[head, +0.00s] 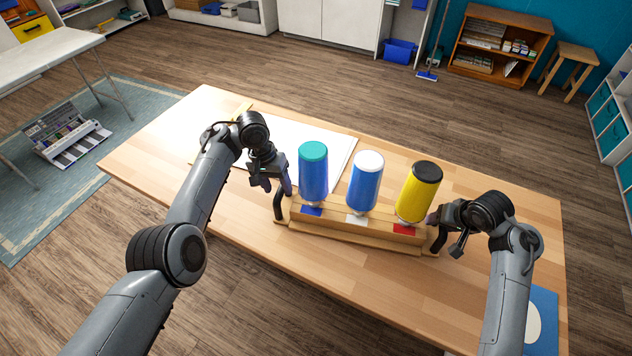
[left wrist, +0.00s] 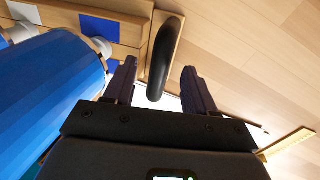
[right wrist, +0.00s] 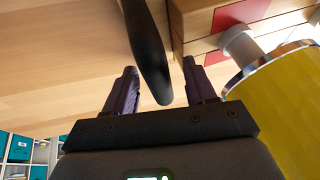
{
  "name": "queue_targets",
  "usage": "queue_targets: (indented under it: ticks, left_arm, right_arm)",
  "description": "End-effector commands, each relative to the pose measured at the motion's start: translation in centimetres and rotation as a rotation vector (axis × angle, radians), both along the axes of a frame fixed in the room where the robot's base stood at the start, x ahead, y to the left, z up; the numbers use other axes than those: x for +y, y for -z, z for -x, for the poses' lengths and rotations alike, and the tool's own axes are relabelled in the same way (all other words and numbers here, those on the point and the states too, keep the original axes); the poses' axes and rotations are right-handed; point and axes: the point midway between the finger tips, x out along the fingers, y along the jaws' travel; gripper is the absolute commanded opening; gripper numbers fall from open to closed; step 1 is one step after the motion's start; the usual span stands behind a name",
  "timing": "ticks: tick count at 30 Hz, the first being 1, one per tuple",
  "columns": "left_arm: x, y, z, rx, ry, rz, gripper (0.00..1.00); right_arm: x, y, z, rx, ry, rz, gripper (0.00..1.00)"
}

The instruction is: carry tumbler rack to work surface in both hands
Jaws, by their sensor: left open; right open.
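The tumbler rack (head: 348,232) is a wooden stand on the wooden table, with a black handle at each end. It holds a blue tumbler with a teal cap (head: 313,175), a blue one with a white cap (head: 364,184) and a yellow one with a black cap (head: 417,194). My left gripper (head: 284,190) is open at the left handle (head: 279,207); in the left wrist view that handle (left wrist: 164,60) lies between its fingers. My right gripper (head: 441,222) is open at the right handle (head: 437,239); in the right wrist view that handle (right wrist: 148,50) stands between its fingers.
A large white sheet (head: 282,140) lies on the table (head: 160,140) behind the rack, with a yellow ruler (head: 241,110) at its far left corner. A blue item with a white shape (head: 541,320) is at the near right corner. The table's left side is clear.

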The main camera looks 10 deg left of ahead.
Motion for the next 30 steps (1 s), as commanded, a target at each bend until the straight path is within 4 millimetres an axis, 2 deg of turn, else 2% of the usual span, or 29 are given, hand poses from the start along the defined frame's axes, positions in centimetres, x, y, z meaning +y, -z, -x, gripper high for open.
queue_targets:
  ticks: [1, 6, 12, 20, 30]
  left_arm:
    - [0.1, -1.1, -0.1, -0.002, 0.002, 0.003, 0.55]
    - [0.8, -4.2, -0.1, -0.002, 0.001, 0.003, 0.55]
    - [1.4, -6.9, -0.1, -0.001, 0.001, 0.001, 0.55]
    - [1.7, -8.3, 0.0, 0.0, 0.0, 0.0, 0.55]
    - [1.7, -8.4, 0.0, 0.0, 0.0, 0.0, 0.55]
  right_arm:
    - [0.0, 0.0, 0.0, 0.0, 0.0, 0.0, 0.55]
    - [0.0, 0.0, 0.0, 0.0, 0.0, 0.0, 0.55]
    - [0.0, 0.0, 0.0, 0.0, 0.0, 0.0, 0.55]
    - [0.0, -1.0, 0.3, -0.003, 0.0, -0.004, 0.55]
    - [-0.7, -5.0, 2.0, -0.004, 0.0, -0.004, 0.55]
